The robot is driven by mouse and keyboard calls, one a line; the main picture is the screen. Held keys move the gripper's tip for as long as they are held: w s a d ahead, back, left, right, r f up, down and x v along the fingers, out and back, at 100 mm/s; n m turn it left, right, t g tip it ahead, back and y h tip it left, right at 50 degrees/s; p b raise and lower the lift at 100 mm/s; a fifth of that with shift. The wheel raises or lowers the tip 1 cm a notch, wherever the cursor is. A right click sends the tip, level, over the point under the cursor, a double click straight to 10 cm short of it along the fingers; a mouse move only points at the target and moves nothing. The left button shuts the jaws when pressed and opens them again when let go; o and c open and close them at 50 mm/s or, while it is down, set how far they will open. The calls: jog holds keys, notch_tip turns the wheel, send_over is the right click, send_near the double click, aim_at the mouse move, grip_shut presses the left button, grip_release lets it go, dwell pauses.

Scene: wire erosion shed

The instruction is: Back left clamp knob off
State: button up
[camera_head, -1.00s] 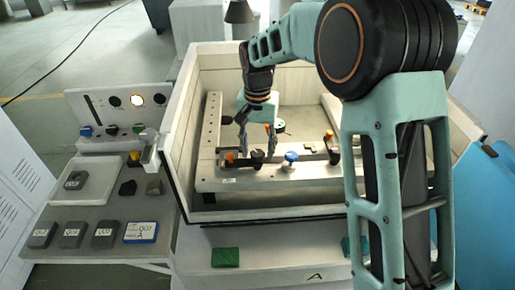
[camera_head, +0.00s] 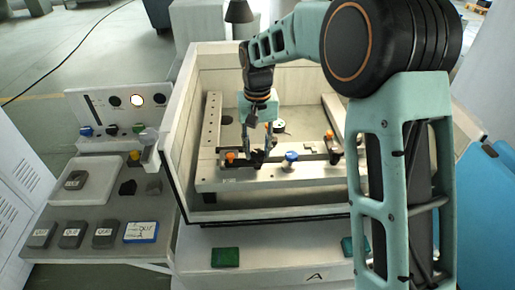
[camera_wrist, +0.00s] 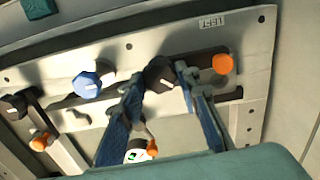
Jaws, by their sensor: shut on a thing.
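A dark clamp knob (camera_wrist: 160,73) sits on the near rail beside an orange-tipped part (camera_wrist: 222,63); in the head view the knob (camera_head: 257,157) stands left of the blue knob (camera_head: 291,156). My gripper (camera_wrist: 164,84) has its two blue fingers on either side of the dark knob and is shut on it; the fingertips partly hide it. In the head view my gripper (camera_head: 257,150) reaches down to the left part of the near rail. The blue knob (camera_wrist: 87,84) stands apart from the fingers. Another dark clamp knob (camera_head: 335,152) is on the right.
The pale tank wall (camera_head: 270,213) encloses the rails. A second orange part (camera_wrist: 40,140) is by the far-left knob in the wrist view. A console with a lit button (camera_head: 160,99) and a bench with several grey blocks (camera_head: 71,235) stand left.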

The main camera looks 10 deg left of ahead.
aim_at(257, 152)
jog(key=n, duration=0.3)
jog(key=shift+n, duration=2.2)
jog(key=o, duration=1.1)
jog(key=shift+o, duration=0.2)
notch_tip(257, 152, up, 12)
jog(key=shift+a, duration=0.1)
